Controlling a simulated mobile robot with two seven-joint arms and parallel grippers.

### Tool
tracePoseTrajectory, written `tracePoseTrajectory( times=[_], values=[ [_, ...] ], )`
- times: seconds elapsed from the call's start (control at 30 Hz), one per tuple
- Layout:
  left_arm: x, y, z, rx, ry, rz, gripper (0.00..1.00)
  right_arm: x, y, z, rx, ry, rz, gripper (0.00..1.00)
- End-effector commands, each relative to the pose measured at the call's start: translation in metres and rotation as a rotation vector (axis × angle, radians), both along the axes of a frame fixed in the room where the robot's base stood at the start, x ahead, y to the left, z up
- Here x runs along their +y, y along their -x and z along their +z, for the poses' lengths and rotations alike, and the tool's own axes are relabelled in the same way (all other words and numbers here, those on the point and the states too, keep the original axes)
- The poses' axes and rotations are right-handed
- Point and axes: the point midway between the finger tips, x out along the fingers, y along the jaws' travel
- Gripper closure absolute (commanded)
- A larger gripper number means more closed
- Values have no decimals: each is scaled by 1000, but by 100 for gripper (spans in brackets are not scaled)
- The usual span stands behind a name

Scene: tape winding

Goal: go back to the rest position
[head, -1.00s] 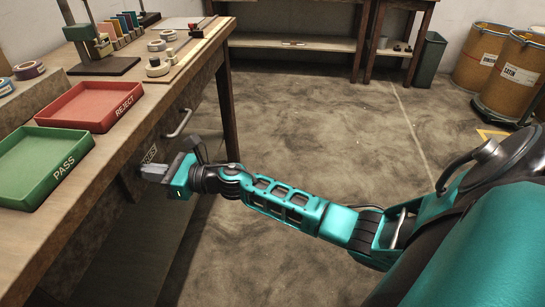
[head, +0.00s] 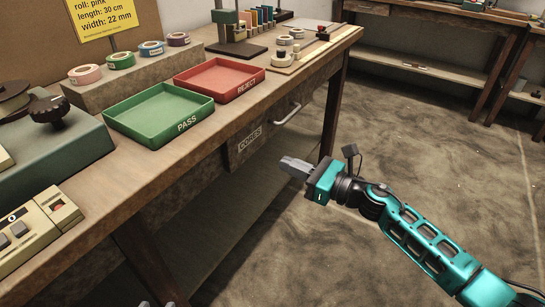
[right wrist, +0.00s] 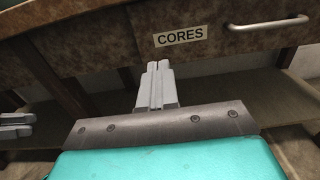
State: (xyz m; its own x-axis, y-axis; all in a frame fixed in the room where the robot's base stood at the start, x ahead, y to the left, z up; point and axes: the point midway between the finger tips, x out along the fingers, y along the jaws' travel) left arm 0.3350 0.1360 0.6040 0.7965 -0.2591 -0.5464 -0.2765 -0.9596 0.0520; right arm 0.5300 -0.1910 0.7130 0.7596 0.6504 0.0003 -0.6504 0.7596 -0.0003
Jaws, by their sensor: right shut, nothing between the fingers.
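My right gripper (head: 284,163) is in front of the bench's side, near the drawer labelled CORES (head: 250,140). Its fingers (right wrist: 157,86) are together and empty in the right wrist view, apart from the drawer front. Two grey fingertips of my left gripper (head: 157,303) peek in at the bottom edge of the head view with a gap between them. Grey fingers also show at the left edge of the right wrist view (right wrist: 16,125). The rest of the left arm is out of view.
The workbench (head: 95,195) holds a green PASS tray (head: 150,141), a red REJECT tray (head: 205,92), tape rolls (head: 121,60) and a beige device (head: 35,230). The drawer handle (head: 287,115) sticks out. Open floor (head: 425,160) lies right of the bench.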

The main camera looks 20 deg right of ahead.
Motion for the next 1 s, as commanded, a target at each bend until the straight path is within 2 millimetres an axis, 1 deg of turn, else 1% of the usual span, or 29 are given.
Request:
tracePoseTrajectory(
  times=[0.03, 0.13, 0.37, 0.47, 0.53, 0.57, 0.67, 0.7, 0.77, 0.8, 0.87, 0.9, 0.97, 1.0],
  values=[
    [1, 0, 0, -1, -1, 2, 57, -5, 6, -1, 2, 1, 0, 100],
    [2, 0, -1, 1, -2, 3, 57, -12, 14, -1, 1, 0, 1, 100],
    [4, -1, -2, 4, -7, 8, 57, -17, 20, 0, 2, -2, 0, 100],
    [4, 0, -3, 5, -7, 8, 57, -14, 23, -1, 43, -73, -19, 100],
    [4, 0, -3, 5, -6, 9, 57, -9, 28, -3, 119, -204, -56, 100],
    [4, 0, -3, 5, -6, 9, 57, -7, 31, -4, 167, -284, -78, 100],
    [4, 0, -3, 6, -7, 9, 57, -1, 44, -12, 375, -637, -175, 100],
    [4, 0, -3, 6, -7, 9, 57, 0, 51, -17, 475, -802, -220, 100],
    [4, 0, -3, 6, -7, 9, 57, 2, 62, -27, 624, -1053, -289, 100],
    [4, 0, -3, 6, -7, 9, 57, 4, 71, -35, 724, -1222, -336, 100],
    [4, 0, -3, 7, -5, 8, 57, 6, 86, -48, 871, -1475, -409, 100],
    [4, 0, -3, 7, -5, 8, 57, 9, 97, -57, 966, -1645, -460, 100],
    [3, 0, -3, 7, -5, 8, 57, 15, 116, -71, 1107, -1900, -544, 100],
    [3, 0, -3, 7, -5, 7, 57, 20, 130, -81, 1195, -2069, -603, 100]
  ],
)
